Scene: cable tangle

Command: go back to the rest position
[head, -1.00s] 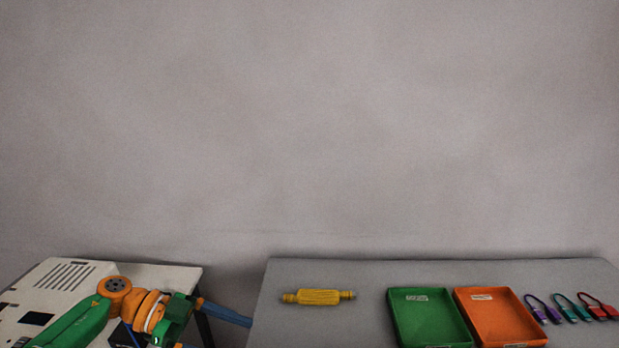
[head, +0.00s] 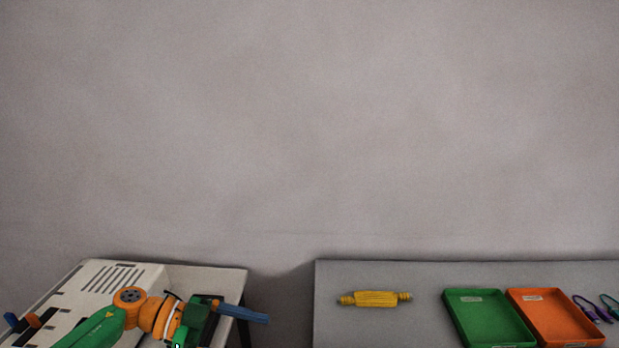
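My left arm comes in from the lower left, with a green link and orange joints. My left gripper (head: 245,316) is low in the head view, over the right part of the white table. One blue finger points right, past the table's edge. A second finger cannot be made out, so its opening is unclear. I see nothing held in it. My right gripper is not in view.
A white slotted unit (head: 75,300) stands left. A gap separates the tables.

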